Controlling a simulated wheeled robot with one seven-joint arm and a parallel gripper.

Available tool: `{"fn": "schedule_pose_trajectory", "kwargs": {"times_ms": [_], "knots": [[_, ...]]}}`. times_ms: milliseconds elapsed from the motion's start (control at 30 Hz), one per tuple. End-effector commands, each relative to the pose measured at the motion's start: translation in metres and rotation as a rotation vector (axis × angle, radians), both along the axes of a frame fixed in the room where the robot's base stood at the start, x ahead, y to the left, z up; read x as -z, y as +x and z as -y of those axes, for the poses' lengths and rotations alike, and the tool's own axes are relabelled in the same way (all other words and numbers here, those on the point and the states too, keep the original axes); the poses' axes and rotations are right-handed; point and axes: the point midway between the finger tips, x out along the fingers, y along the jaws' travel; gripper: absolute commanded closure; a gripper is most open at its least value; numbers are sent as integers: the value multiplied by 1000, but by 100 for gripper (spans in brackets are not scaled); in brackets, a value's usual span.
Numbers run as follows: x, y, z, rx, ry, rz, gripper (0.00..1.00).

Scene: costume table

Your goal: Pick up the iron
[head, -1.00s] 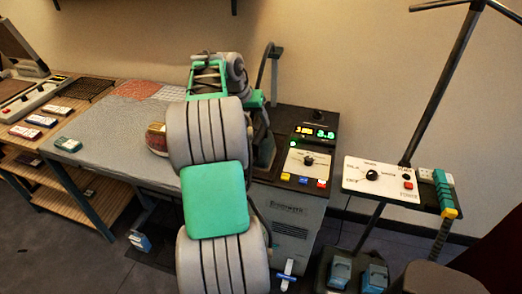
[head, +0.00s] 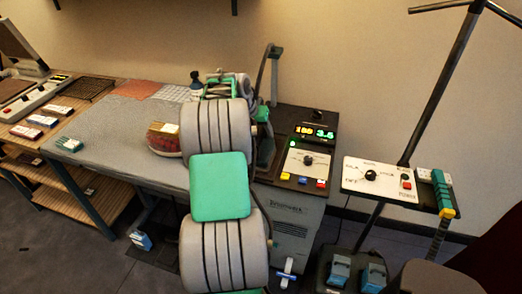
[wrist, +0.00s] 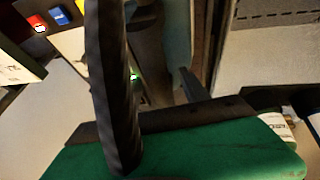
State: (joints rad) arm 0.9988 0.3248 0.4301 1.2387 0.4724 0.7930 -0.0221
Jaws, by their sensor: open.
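I cannot make out the iron clearly. A dark upright shape (head: 265,152) on the pressing station (head: 296,215), partly behind my arm, may be part of it. My gripper is at the far end of my arm in the head view, near the station's left edge, with its fingertips hidden there. In the wrist view my gripper (wrist: 155,82) is open, above a green palm with a dark bar. Greyish upright surfaces stand beyond it, too close and cropped to name. I see nothing held.
A control panel (head: 383,178) on a stand is at right. A wooden shelf table (head: 75,112) is at far left.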

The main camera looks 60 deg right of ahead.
Motion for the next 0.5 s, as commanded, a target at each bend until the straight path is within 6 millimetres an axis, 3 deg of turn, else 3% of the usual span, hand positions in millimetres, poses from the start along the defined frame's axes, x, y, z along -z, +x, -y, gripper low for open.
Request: {"fn": "schedule_pose_trajectory", "kwargs": {"times_ms": [333,500], "knots": [[2,0,0,0,0,0,47],[2,0,0,0,0,0,59]]}}
